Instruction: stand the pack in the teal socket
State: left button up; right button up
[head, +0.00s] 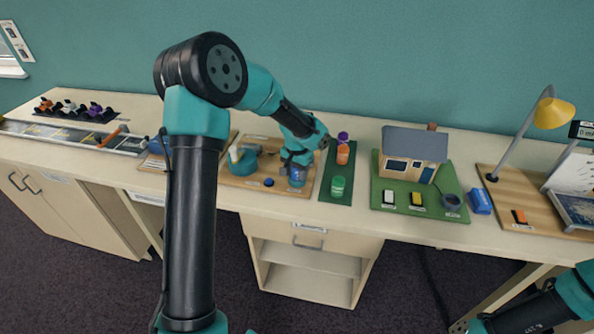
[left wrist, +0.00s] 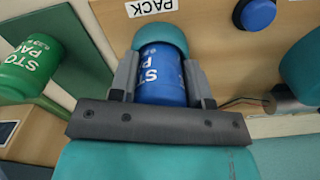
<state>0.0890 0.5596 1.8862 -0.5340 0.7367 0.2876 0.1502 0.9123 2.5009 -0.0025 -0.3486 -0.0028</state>
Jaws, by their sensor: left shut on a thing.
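The blue pack (head: 297,175), with white lettering, is between the jaws of my left gripper (head: 297,160) over the right part of a wooden board. In the left wrist view the gripper (left wrist: 162,85) is shut on the pack (left wrist: 162,75). A rounded teal piece (left wrist: 160,36), which looks like the teal socket, meets the pack's far end beside a PACK label. I cannot tell whether the pack is seated in it. My right gripper (head: 460,326) is partly in view at the bottom right; its jaws are not clear.
The wooden board (head: 235,182) also carries a teal device (head: 243,160) and a blue button (head: 269,182). To the right, a dark green mat (head: 327,186) holds a green pack (head: 338,187) and an orange pack (head: 342,154). A model house (head: 412,158) stands beyond.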

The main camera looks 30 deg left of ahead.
pick_arm(q)
jog(key=shift+f, duration=0.15)
jog(key=o, duration=0.7)
jog(key=shift+c, duration=0.2)
jog(key=shift+r, duration=5.55)
